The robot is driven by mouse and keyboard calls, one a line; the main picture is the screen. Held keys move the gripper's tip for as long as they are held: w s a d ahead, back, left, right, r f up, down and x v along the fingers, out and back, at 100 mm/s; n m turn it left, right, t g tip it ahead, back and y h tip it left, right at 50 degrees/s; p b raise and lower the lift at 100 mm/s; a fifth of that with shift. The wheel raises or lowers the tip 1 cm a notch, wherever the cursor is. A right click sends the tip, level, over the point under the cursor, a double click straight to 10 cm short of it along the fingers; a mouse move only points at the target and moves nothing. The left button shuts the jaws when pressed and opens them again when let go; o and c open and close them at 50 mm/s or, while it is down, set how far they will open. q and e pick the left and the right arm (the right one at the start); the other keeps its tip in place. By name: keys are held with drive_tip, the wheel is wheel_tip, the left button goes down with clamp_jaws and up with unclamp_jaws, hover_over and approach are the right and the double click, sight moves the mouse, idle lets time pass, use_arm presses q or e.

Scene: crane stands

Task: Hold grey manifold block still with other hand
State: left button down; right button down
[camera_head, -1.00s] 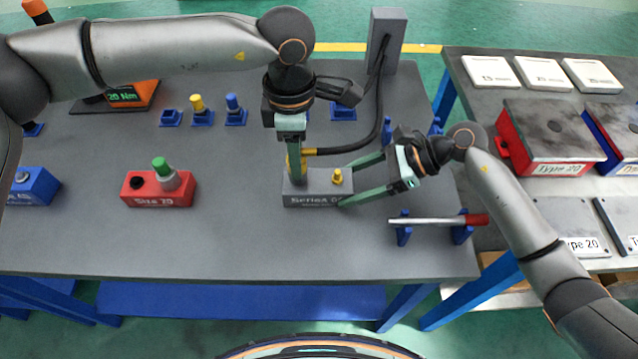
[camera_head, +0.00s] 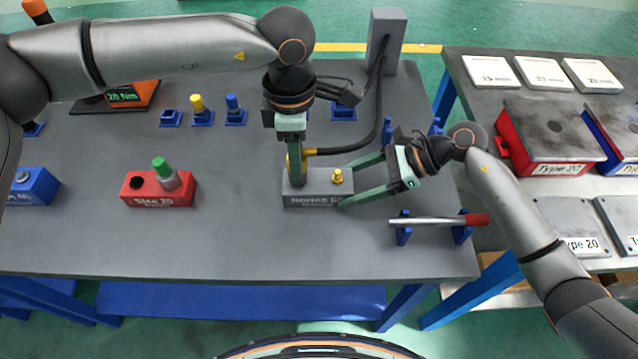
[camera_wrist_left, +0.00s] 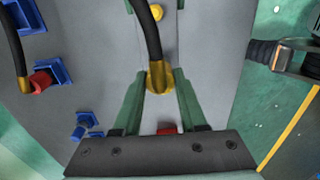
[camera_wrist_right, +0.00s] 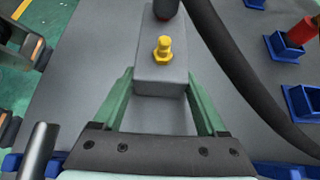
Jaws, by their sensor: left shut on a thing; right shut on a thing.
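The grey manifold block (camera_head: 318,188) lies on the dark workbench, with a yellow fitting (camera_head: 337,177) on its top right. My right gripper (camera_head: 362,183) is shut on the block's right end, one finger on the far side and one on the near side. The right wrist view shows the block (camera_wrist_right: 160,80) between both green fingers. My left gripper (camera_head: 297,172) points down over the block's left part, shut on the yellow hose end (camera_wrist_left: 160,80) of a black hose. In the head view the left fingers partly hide that hose end.
A black hose (camera_head: 378,120) runs up to a grey post (camera_head: 386,40). A silver rod with red handle (camera_head: 430,221) rests on blue holders to the right. A red block (camera_head: 158,190) with a green-topped part stands left. The bench front is clear.

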use_arm(q)
drive_tip(key=shift+r, duration=0.2)
idle(0.5)
drive_tip(key=shift+r, duration=2.3)
use_arm(e)
unclamp_jaws()
use_arm(q)
drive_tip(key=shift+r+p, duration=1.1)
drive_tip(key=shift+r, duration=0.9)
use_arm(e)
drive_tip(key=a+r+v, duration=0.1)
drive_tip(key=v, duration=1.2)
drive_tip(key=shift+r, duration=0.35)
